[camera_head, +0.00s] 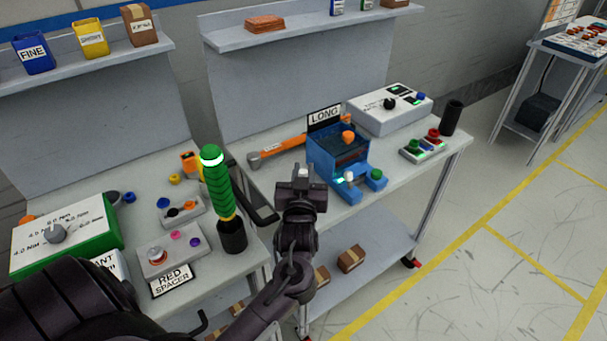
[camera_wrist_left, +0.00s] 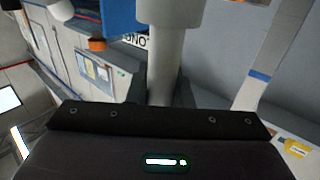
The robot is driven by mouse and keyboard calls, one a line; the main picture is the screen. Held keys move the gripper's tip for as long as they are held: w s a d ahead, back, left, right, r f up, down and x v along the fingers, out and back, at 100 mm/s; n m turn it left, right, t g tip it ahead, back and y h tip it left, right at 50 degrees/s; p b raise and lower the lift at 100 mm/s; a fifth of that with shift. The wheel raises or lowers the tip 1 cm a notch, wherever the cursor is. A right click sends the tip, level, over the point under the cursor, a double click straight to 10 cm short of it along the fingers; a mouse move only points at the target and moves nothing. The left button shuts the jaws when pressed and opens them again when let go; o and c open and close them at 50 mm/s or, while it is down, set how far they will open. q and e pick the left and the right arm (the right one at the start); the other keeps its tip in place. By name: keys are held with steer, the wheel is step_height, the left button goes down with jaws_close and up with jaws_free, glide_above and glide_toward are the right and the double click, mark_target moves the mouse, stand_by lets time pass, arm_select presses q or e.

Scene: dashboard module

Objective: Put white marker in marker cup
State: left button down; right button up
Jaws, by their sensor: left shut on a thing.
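My left gripper (camera_head: 302,182) is shut on the white marker (camera_head: 303,171), whose pale end shows between the fingers. In the left wrist view the marker (camera_wrist_left: 165,60) is a pale grey-white cylinder standing up between the dark fingers. The gripper appears in front of the right-hand workbench, just left of the blue device. A black cylindrical cup (camera_head: 452,117) stands empty-looking at that bench's right end. Another black cup (camera_head: 232,238) on the left bench has a green ribbed object (camera_head: 217,183) in it. I cannot tell which is the marker cup. My right gripper is not seen.
The blue device (camera_head: 340,160), a button box (camera_head: 423,147) and a white control box (camera_head: 391,108) occupy the right bench.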

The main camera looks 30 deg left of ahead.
arm_select(q)
steer(key=shift+f, duration=0.4)
steer(key=shift+f, duration=0.1)
steer(key=c, duration=1.4)
jaws_free()
steer(key=shift+o, duration=0.5)
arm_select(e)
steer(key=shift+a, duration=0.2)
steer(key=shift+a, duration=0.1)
